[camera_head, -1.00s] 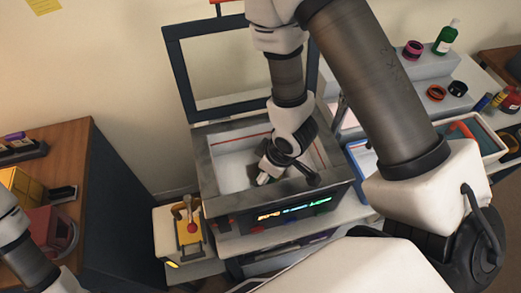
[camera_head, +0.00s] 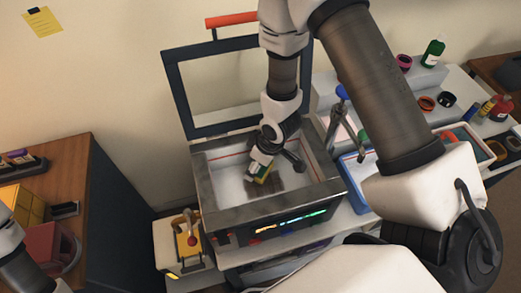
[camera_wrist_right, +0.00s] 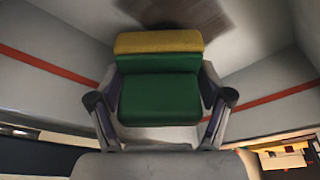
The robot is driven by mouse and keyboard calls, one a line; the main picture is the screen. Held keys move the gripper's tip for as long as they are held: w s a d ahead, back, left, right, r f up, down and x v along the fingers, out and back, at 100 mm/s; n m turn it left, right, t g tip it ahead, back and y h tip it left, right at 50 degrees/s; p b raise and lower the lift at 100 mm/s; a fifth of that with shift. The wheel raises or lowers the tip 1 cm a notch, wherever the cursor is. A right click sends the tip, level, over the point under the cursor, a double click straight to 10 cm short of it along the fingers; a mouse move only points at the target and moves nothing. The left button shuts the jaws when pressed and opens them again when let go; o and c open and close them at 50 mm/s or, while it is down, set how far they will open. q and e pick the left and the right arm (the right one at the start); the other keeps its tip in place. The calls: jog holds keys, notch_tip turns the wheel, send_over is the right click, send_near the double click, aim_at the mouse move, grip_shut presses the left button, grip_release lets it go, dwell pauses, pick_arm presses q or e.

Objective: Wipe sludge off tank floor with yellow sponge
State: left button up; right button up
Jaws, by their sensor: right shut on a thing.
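The yellow sponge (camera_wrist_right: 158,42), with a thick green layer, is held between the fingers of my right gripper (camera_wrist_right: 159,80). In the head view the sponge (camera_head: 260,171) is small inside the open tank (camera_head: 322,192), and my right gripper (camera_head: 256,160) reaches down into it. A dark brown sludge patch (camera_head: 266,184) lies on the pale tank floor beside the sponge. The sludge also shows past the yellow edge in the wrist view (camera_wrist_right: 188,12). I cannot tell whether the sponge touches the floor. Only part of my left arm shows; its gripper is out of view.
The tank's framed lid (camera_head: 180,97) stands raised behind it. A jointed stand (camera_head: 345,125) and blue-rimmed tray (camera_head: 356,172) are close on the right. A small yellow-topped box (camera_head: 188,243) is at the left. A wooden cabinet (camera_head: 75,160) stands farther left.

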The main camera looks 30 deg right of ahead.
aim_at(267, 172)
jog(key=shift+w+d, duration=0.1)
jog(key=shift+w, duration=0.2)
jog(key=shift+d+b, duration=0.25)
jog(key=shift+b, duration=0.05)
jog(key=shift+s+d+r, duration=0.1)
jog(key=shift+s+d, duration=0.05)
jog(key=shift+d, duration=0.15)
jog(key=shift+s+d+r, duration=0.1)
jog(key=shift+s+d, duration=0.05)
jog(key=shift+d, duration=0.2)
jog(key=shift+s+a, duration=0.15)
jog(key=shift+s, duration=0.85)
jog(key=shift+s+a, duration=0.3)
jog(key=shift+s, duration=0.5)
jog(key=shift+s+a+b, duration=0.15)
jog(key=shift+s+b, duration=0.2)
jog(key=shift+s, duration=0.35)
jog(key=shift+s+a+r, duration=0.1)
jog(key=shift+s+a, duration=0.05)
jog(key=shift+s, duration=0.4)
jog(key=shift+s+a, duration=0.15)
jog(key=shift+s, duration=0.4)
